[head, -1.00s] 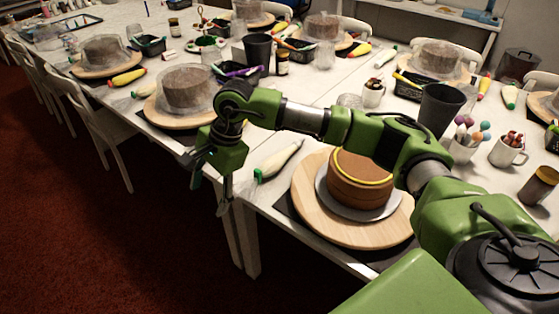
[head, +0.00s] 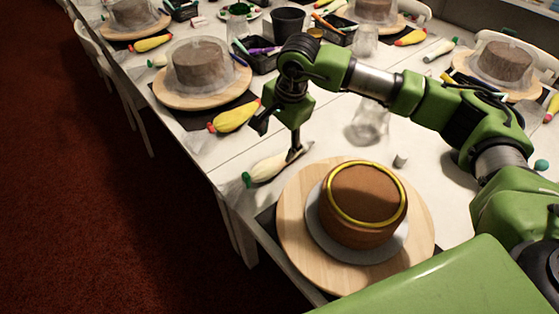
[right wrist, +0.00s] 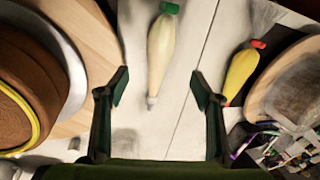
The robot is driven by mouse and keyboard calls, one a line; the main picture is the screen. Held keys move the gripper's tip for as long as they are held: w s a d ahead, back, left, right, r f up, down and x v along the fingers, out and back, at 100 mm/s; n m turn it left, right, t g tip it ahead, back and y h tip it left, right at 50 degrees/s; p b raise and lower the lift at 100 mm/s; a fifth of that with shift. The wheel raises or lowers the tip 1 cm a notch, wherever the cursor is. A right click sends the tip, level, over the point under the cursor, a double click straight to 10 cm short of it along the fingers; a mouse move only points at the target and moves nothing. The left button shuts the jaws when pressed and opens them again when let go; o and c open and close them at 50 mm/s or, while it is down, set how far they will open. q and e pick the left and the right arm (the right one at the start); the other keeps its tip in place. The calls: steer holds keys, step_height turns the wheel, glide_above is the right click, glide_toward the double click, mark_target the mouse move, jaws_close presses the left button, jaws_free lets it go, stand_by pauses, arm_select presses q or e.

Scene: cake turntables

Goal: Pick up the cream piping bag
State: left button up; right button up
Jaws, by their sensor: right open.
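The cream piping bag (head: 272,166) lies on the white table just left of the near cake's wooden board, its green end toward the table edge. My right gripper (head: 279,138) is open and above the bag's narrow end, with one finger over or beside it in the head view. In the right wrist view, the bag (right wrist: 161,52) lies between the two spread fingers of the gripper (right wrist: 161,88), its tip pointing toward the wrist. Whether a finger touches the bag cannot be told. My left gripper is not in view.
A brown cake (head: 365,225) with a yellow ring stands on a wooden board (head: 295,225) close by. A yellow piping bag (head: 234,117) lies beyond. A clear glass (head: 368,122) stands under my right arm. Wrapped cakes stand farther back.

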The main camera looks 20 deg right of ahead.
mark_target(271, 163)
steer(key=x, duration=0.6)
steer(key=shift+a+f+p, duration=0.15)
steer(key=shift+p, duration=0.25)
steer(key=shift+f, duration=0.3)
steer(key=shift+w+f+p, duration=0.15)
steer(key=shift+f+p, duration=0.15)
steer(key=shift+f, duration=0.3)
steer(key=p+x, duration=0.1)
steer(key=x, duration=0.2)
steer(key=shift+f, duration=0.25)
steer(key=shift+w+f, duration=0.15)
steer(key=shift+f, duration=0.1)
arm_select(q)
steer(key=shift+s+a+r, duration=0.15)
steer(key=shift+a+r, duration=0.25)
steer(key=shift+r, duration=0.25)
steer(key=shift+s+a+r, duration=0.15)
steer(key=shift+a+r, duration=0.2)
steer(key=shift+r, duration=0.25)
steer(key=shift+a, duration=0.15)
arm_select(e)
steer(key=c, duration=0.8)
